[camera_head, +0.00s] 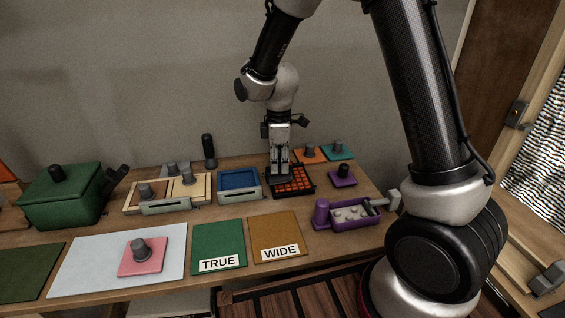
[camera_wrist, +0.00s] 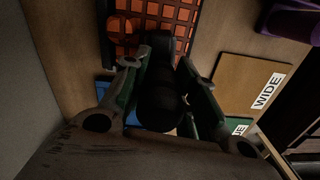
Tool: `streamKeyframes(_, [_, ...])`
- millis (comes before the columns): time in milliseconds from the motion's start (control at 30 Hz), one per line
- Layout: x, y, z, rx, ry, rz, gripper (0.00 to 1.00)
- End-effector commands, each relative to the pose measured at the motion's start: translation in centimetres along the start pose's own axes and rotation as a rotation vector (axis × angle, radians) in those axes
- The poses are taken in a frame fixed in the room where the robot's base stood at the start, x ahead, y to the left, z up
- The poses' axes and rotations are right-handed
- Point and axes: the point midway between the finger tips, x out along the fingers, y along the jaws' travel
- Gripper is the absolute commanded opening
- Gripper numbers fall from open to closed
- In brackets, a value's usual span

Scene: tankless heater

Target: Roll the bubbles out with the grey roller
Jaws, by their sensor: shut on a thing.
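My gripper (camera_head: 279,172) points down at the left part of a black tray with an orange grid (camera_head: 294,181). It is shut on a dark tool (camera_wrist: 162,100), which lies between the fingers in the wrist view. A dark grey end shows below the fingertips in the head view; I cannot tell for sure that it is the grey roller, or whether it touches the grid. The grid also shows in the wrist view (camera_wrist: 175,14), with rounded orange shapes at its left corner. I cannot make out which surface has bubbles.
A blue tray (camera_head: 238,180) stands to the left and a purple tray (camera_head: 335,221) with pale lumps to the right. A black-handled tool (camera_head: 209,147) stands upright behind. Green TRUE (camera_head: 217,238) and brown WIDE (camera_head: 274,232) cards lie in front. A green box (camera_head: 62,198) stands far left.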

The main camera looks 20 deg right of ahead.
Motion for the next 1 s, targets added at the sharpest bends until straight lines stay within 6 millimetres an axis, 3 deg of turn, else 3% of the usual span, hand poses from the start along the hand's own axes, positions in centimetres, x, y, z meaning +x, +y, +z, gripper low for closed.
streamKeyframes(233, [-0.3, 0.1, -0.6, 0.008, 0.0, -0.001, 0.02])
streamKeyframes(333, [-2.6, 0.2, -0.7, 0.009, 0.003, 0.004, 0.02])
streamKeyframes(1000, [-8.1, -0.2, -1.1, 0.02, 0.0, 0.0, 0.02])
